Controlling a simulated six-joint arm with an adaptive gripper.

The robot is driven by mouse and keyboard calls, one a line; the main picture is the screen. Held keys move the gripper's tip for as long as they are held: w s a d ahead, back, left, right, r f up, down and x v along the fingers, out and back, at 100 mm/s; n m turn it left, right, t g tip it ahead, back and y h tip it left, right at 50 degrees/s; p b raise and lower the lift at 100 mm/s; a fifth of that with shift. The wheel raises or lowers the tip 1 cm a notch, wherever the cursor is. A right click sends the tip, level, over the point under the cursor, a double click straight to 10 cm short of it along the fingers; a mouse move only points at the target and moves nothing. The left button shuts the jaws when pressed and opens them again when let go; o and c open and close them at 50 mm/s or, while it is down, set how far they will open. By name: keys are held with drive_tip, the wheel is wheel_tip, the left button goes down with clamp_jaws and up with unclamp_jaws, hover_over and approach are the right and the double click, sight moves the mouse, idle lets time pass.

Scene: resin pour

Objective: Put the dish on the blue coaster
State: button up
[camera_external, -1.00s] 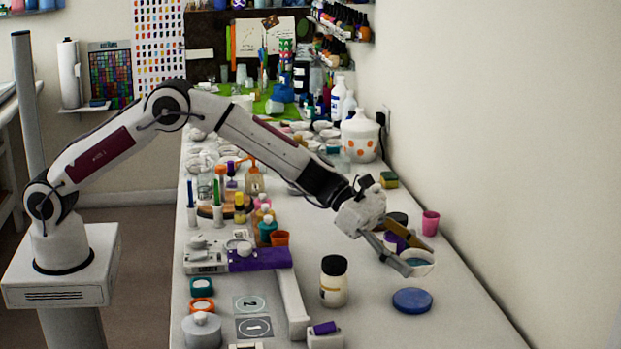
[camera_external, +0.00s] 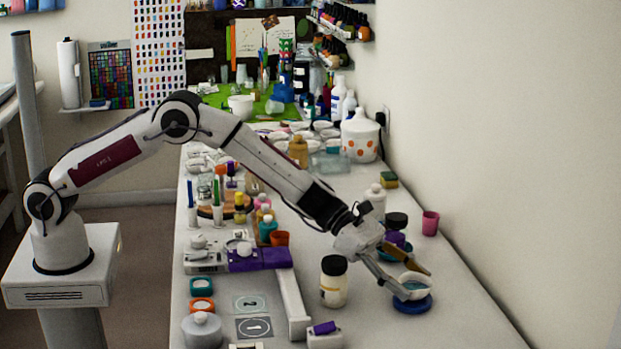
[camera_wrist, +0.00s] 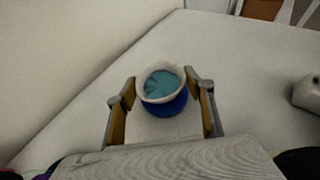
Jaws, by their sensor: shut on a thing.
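A small white dish (camera_external: 414,282) with blue-teal contents is between the fingers of my gripper (camera_external: 405,281). In the wrist view the dish (camera_wrist: 160,84) sits between the two fingertips of my gripper (camera_wrist: 160,85), which is shut on it. The blue coaster (camera_external: 412,305) lies on the table under the dish in the external view. In the wrist view the coaster (camera_wrist: 168,107) shows below the dish's near rim, its rest covered by the dish. The dish is upright and over the coaster. I cannot tell whether it touches the coaster.
A jar with a black lid (camera_external: 334,281) stands left of my gripper. A pink cup (camera_external: 430,223) stands near the wall, and a dark-lidded purple container (camera_external: 396,228) stands behind the gripper. The table to the right and front of the coaster is clear.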

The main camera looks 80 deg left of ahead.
drive_tip(key=shift+f, duration=0.3)
drive_tip(key=o, duration=1.2)
drive_tip(key=shift+o, duration=0.2)
drive_tip(key=shift+r, duration=0.15)
drive_tip(key=shift+v, duration=0.95)
drive_tip(key=v, duration=0.3)
drive_tip(key=shift+r, duration=0.4)
wheel_tip(320, 180, up, 6)
drive_tip(key=shift+r, duration=0.1)
drive_tip(key=shift+a+r, duration=0.1)
